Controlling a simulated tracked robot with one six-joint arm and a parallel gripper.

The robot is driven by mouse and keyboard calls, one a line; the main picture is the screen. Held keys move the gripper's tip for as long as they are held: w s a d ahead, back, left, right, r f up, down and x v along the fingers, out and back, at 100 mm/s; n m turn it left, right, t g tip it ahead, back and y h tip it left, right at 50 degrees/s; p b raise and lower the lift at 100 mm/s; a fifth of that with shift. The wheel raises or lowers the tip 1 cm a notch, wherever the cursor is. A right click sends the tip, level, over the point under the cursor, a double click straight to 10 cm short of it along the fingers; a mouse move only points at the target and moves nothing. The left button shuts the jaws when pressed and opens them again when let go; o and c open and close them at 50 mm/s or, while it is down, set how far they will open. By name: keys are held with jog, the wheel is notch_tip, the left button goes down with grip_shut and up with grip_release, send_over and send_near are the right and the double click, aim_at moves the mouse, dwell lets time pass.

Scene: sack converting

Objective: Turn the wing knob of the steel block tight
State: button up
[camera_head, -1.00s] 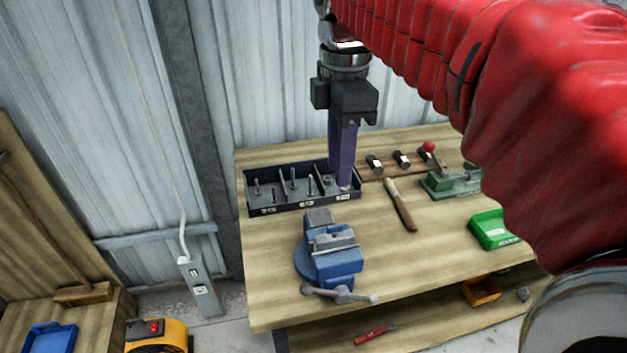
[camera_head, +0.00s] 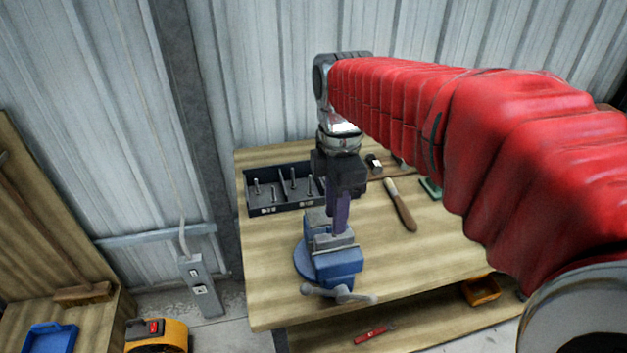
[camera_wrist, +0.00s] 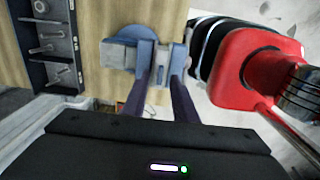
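A blue bench vise (camera_head: 338,268) stands near the left front of the workbench, with grey steel (camera_head: 333,241) at its jaws. I cannot tell the steel block from the jaws there, and I cannot make out the wing knob. My gripper (camera_head: 341,232) points down over the vise, its purple fingertips close above or at the grey steel; contact is unclear. In the wrist view, the fingers (camera_wrist: 168,78) stand apart over the vise (camera_wrist: 147,47), with a gap and nothing visible held between them.
A dark divided tray (camera_head: 283,208) with upright bolts sits behind the vise, partly hidden by my gripper. A wooden-handled tool (camera_head: 403,211) lies to the right. The vise's handle (camera_head: 340,294) sticks out at the front. Bare benchtop (camera_head: 432,258) lies right of the vise.

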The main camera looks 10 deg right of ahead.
jog(key=shift+f, duration=1)
jog(key=shift+c, duration=0.6)
grip_shut()
